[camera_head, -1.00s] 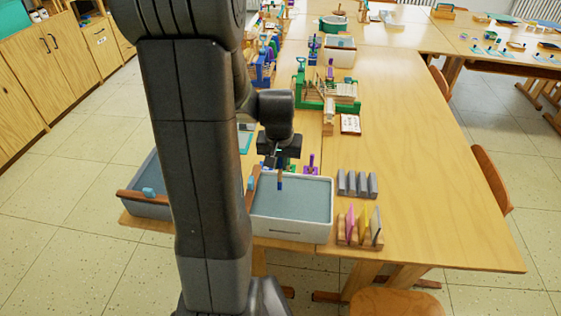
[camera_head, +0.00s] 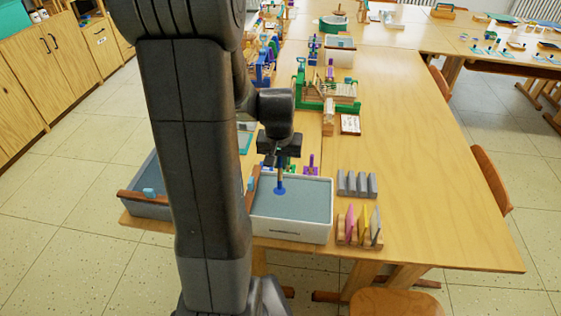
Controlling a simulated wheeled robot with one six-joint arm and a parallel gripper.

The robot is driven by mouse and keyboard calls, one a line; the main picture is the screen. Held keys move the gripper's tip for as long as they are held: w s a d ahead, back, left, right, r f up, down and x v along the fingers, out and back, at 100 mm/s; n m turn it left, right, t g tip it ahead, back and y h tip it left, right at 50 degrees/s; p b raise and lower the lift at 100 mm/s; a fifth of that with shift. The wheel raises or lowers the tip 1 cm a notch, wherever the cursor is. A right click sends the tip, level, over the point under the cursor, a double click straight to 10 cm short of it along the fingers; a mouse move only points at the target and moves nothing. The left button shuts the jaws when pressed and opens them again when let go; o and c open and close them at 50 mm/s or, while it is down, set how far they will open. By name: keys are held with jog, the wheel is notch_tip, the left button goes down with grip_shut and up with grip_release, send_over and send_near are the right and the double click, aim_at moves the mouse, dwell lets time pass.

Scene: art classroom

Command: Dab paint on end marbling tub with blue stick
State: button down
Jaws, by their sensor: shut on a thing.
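The marbling tub (camera_head: 290,234) is a white rectangular tub with grey-blue liquid, at the near end of the table. My gripper (camera_head: 281,160) is above its far side, pointing down and shut on the blue stick (camera_head: 280,184). The stick hangs upright, and its blue tip is at the liquid's surface. A blue round spot (camera_head: 279,191) shows on the liquid around the tip. My arm hides the area left of the tub.
A second tub with a wooden bar (camera_head: 145,198) stands at left, partly behind my arm. Right of the marbling tub are a rack of grey blocks (camera_head: 357,184) and a wooden rack with coloured combs (camera_head: 360,226). The table's right side is clear.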

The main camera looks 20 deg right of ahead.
jog(key=shift+r+p, duration=3.1)
jog(key=shift+r, duration=1.4)
jog(key=shift+f, duration=0.1)
